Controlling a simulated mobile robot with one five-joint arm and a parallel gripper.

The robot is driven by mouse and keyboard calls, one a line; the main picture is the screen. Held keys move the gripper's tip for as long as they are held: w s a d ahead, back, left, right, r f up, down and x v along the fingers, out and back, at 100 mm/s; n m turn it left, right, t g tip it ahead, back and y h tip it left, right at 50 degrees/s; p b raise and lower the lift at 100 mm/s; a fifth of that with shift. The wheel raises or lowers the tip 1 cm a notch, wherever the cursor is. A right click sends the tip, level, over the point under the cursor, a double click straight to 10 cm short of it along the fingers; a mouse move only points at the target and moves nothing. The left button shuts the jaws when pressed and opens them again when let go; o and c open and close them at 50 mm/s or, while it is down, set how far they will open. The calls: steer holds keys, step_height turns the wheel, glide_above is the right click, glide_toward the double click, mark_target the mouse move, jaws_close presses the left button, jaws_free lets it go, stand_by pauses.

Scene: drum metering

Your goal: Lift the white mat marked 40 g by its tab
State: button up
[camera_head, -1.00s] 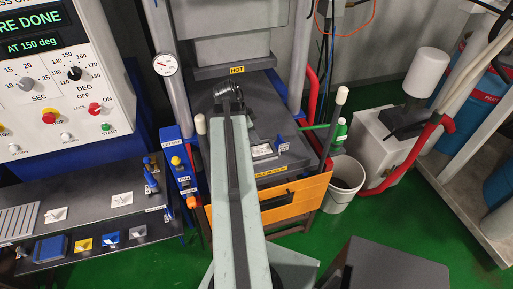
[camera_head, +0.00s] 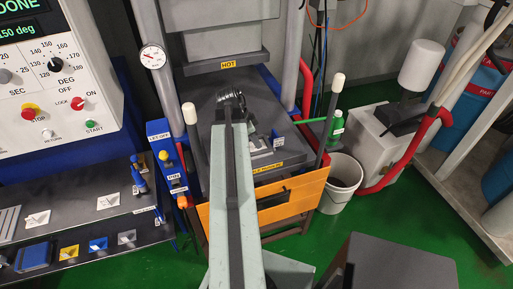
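Two pale white mats with tabs lie on the dark bench at the left: one mat (camera_head: 107,201) towards the middle and another mat (camera_head: 38,220) near the left edge. Their markings are too small to read, so I cannot tell which is the 40 g one. A yellow mat (camera_head: 69,252), a blue mat (camera_head: 98,244) and a grey mat (camera_head: 127,237) lie along the bench's front. My gripper (camera_head: 232,98) is at the far end of my arm, in front of the press, well right of the mats. Its fingers are not clear, and I cannot tell whether it holds anything.
The press has a HOT label (camera_head: 228,64) and an orange front guard (camera_head: 295,198). Upright posts with white knobs (camera_head: 337,80) flank it. A blue switch box (camera_head: 170,172) stands between bench and press. A white bucket (camera_head: 341,182) stands on the green floor at right.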

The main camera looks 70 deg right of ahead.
jaws_close()
stand_by(1.2)
